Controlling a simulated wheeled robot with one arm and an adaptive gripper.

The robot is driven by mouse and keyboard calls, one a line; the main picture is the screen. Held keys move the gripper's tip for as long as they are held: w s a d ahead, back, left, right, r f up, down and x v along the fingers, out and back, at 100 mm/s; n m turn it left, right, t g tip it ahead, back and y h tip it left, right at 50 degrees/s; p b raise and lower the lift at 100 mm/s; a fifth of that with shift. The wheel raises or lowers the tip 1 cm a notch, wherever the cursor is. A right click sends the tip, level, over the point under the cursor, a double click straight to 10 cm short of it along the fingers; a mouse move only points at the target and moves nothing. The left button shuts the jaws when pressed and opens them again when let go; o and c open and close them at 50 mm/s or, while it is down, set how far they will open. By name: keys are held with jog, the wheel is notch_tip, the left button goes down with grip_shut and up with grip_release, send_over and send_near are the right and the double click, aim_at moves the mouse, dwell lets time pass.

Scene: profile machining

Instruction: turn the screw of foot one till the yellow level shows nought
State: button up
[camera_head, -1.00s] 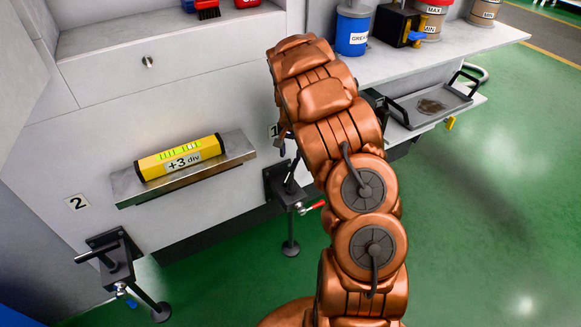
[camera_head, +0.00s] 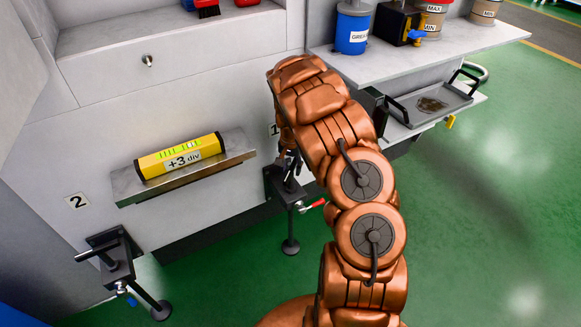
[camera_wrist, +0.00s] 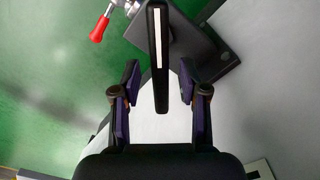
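The yellow level (camera_head: 181,157) lies on a metal ledge and its label reads "+3 div". Foot one (camera_head: 285,192), by the "1" label (camera_head: 274,130), is a dark bracket with a screw and a round pad (camera_head: 291,247) at floor height. Its red-tipped lever (camera_head: 312,205) points right and also shows in the wrist view (camera_wrist: 99,29). My gripper (camera_head: 291,162) is at the top of foot one, partly hidden by my arm. In the wrist view my gripper (camera_wrist: 159,84) is open, with the dark screw handle (camera_wrist: 161,60) between its fingers, a gap on each side.
Foot two (camera_head: 118,268), with a crossbar handle and a blue-tipped lever, stands at lower left by the "2" label (camera_head: 77,201). A shelf (camera_head: 440,48) with a grease pot (camera_head: 352,32) and a tray (camera_head: 435,104) are at right. Green floor lies open at right.

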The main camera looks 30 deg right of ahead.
grip_shut()
jog(key=shift+n, duration=0.4)
dwell(0.4)
jog(key=shift+o, duration=0.2)
grip_release()
jog(key=shift+r, duration=0.1)
notch_tip(320, 180, up, 12)
dwell(0.5)
